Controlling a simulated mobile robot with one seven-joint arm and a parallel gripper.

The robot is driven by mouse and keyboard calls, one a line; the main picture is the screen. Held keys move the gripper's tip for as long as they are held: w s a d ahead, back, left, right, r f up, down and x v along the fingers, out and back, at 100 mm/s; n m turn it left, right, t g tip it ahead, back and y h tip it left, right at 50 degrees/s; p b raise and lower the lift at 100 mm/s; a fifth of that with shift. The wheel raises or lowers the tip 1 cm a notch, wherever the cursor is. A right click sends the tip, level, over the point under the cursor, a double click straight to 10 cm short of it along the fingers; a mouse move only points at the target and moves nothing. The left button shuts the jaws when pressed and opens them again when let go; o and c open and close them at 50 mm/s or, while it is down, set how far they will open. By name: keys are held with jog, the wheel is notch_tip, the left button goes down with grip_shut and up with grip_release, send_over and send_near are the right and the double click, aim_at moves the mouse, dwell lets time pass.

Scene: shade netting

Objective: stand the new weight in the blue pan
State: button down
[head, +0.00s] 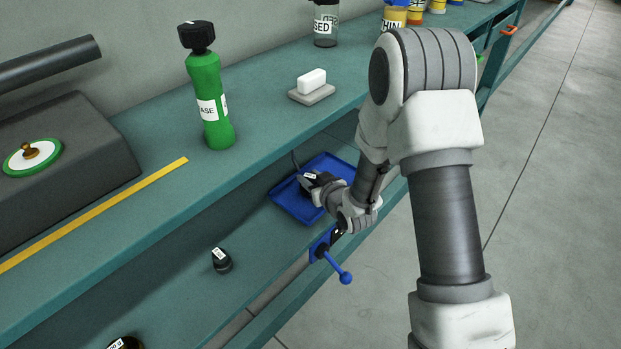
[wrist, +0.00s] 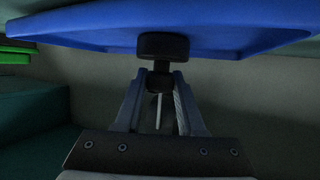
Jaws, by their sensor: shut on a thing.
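The blue pan (head: 292,207) lies on the lower shelf, under the upper shelf's front edge. It also spans the top of the wrist view (wrist: 80,28). My gripper (head: 320,183) is over the pan, shut on a dark weight (head: 309,176) with a small white label. In the wrist view, the fingers (wrist: 161,82) grip the weight's narrow part, and its wider dark end (wrist: 163,46) lies against the view of the pan. I cannot tell whether it touches the pan's floor. The label is too small to read.
Another dark weight (head: 222,261) stands on the lower shelf, left of the pan. A blue lever (head: 333,262) juts from the shelf's front edge. The upper shelf holds a green bottle (head: 209,105), a white block (head: 312,82) on a grey plate and several containers at the back.

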jog(key=c, duration=0.5)
grip_release()
jog(key=shift+f, duration=0.1)
